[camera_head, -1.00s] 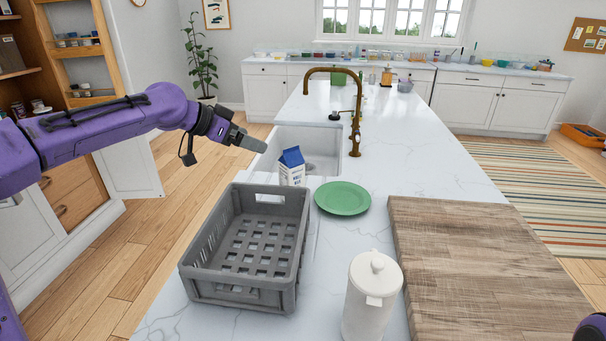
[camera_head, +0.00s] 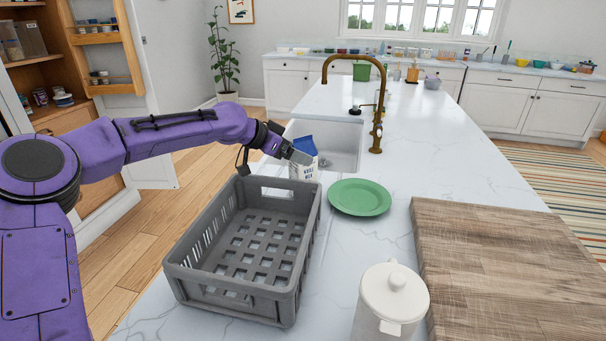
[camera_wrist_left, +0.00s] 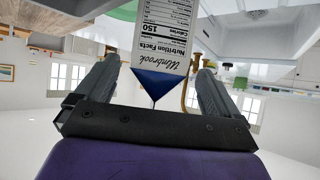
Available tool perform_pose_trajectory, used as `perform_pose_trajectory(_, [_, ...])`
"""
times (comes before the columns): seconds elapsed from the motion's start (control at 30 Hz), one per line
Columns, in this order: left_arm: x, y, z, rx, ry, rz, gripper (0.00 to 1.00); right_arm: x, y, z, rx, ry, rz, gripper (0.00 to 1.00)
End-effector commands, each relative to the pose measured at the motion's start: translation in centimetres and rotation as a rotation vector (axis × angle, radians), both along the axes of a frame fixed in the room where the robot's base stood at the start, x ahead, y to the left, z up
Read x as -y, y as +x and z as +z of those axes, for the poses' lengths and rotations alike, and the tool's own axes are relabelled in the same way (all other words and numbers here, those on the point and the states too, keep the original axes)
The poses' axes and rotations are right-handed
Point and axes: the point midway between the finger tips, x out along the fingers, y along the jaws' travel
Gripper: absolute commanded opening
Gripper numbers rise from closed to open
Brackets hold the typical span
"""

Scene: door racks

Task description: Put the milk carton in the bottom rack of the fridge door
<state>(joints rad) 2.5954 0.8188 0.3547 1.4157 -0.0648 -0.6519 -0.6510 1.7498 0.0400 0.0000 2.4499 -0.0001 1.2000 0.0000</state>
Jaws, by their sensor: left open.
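The milk carton (camera_head: 304,160), white with a blue gable top, stands on the counter between the grey crate and the sink. My left gripper (camera_head: 300,157) is at the carton and hides part of it. In the left wrist view the carton (camera_wrist_left: 163,45) appears upside down, its blue top between the two spread fingers of my left gripper (camera_wrist_left: 150,85), with a gap on each side. The left gripper is open. My right gripper is not in view. No fridge door shows clearly; an open cabinet door with racks (camera_head: 104,32) stands at the far left.
A grey crate (camera_head: 182,285) stands in front of the carton. A green plate (camera_head: 360,197) lies to its right, and the sink (camera_head: 340,145) with a brass faucet (camera_head: 380,100) is behind. A white canister (camera_head: 392,300) and a wooden board (camera_head: 510,265) are nearer.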

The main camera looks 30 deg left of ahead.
Motion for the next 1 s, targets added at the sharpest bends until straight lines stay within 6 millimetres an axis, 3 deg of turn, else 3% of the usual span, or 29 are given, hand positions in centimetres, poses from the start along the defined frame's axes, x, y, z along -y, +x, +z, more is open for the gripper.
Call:
perform_pose_trajectory(0.07, [1.0, 1.0, -0.6, -0.006, 0.002, -0.003, 0.96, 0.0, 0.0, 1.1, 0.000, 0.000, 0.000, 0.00])
perform_pose_trajectory(0.2, [1.6, 2.3, -1.7, -0.002, 0.002, -0.001, 0.96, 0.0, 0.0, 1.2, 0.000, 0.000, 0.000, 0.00])
perform_pose_trajectory(0.43, [1.7, 2.4, -1.8, 0.000, 0.000, -0.001, 0.96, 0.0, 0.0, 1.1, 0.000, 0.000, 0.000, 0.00])
perform_pose_trajectory(0.73, [1.7, 2.4, -1.8, 0.000, 0.000, -0.001, 0.00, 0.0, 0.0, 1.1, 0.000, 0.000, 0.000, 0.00])
perform_pose_trajectory(1.0, [1.7, 2.4, -1.5, 0.004, -0.001, -0.001, 0.00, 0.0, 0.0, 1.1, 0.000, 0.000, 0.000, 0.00])
